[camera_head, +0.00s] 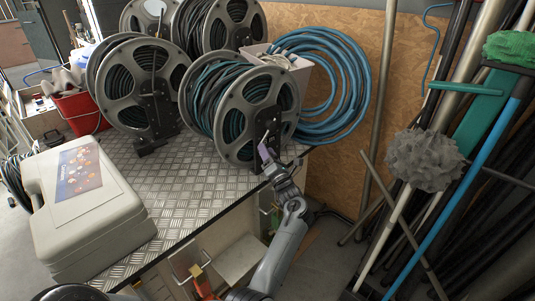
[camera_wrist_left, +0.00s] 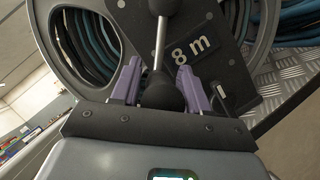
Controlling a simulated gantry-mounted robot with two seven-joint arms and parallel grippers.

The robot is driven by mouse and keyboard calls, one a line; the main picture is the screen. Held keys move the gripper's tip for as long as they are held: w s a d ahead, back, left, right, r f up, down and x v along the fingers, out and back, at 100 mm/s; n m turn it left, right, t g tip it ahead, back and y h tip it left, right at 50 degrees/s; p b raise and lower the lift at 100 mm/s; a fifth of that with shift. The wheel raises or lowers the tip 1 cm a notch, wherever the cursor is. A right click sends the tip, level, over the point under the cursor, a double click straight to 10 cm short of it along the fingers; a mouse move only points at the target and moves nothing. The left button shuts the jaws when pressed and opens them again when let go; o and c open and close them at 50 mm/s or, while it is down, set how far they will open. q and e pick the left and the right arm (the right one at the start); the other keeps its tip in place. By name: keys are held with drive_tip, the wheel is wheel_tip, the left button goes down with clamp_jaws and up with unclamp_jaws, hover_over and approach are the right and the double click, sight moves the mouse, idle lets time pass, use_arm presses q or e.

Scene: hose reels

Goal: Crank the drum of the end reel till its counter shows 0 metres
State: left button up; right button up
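The end reel (camera_head: 221,128) stands nearest the right end of the checker-plate bench, with dark and teal hose wound on its grey drum. Its dark side plate (camera_wrist_left: 205,25) fills much of the left wrist view, and the counter (camera_wrist_left: 192,50) there reads 8 m. A crank with a bright rod ends in a black knob (camera_wrist_left: 162,93). My left gripper (camera_head: 268,158) is at this crank, and its purple fingers (camera_wrist_left: 160,88) lie on both sides of the knob, seemingly closed on it. In the head view the knob is hidden by the gripper. My right gripper is not in view.
Other hose reels (camera_head: 135,85) stand left of and behind the end reel. A beige case (camera_head: 85,215) sits at the bench's left. A blue hose coil (camera_head: 345,90) hangs on the wall behind. Brooms and poles (camera_head: 465,170) crowd the right. Bare bench plate (camera_head: 185,185) lies before the reels.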

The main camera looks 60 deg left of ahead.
use_arm(q)
clamp_jaws()
drive_tip(key=shift+r, duration=0.1)
drive_tip(key=shift+s+r+m+p, duration=0.15)
drive_tip(key=shift+r+m+p, duration=0.2)
drive_tip(key=shift+p, duration=0.35)
wheel_tip(320, 180, up, 10)
drive_tip(key=s+m+h+p, duration=0.2)
drive_tip(key=m+h+p, duration=0.3)
drive_tip(key=m+p, duration=0.8)
drive_tip(key=shift+r+m+t+p, duration=0.25)
drive_tip(key=shift+m+t+p, duration=0.1)
drive_tip(key=shift+p, duration=3.85)
drive_tip(key=shift+w+d+r, duration=0.1)
drive_tip(key=shift+o, duration=0.2)
unclamp_jaws()
drive_tip(key=shift+o, duration=1.1)
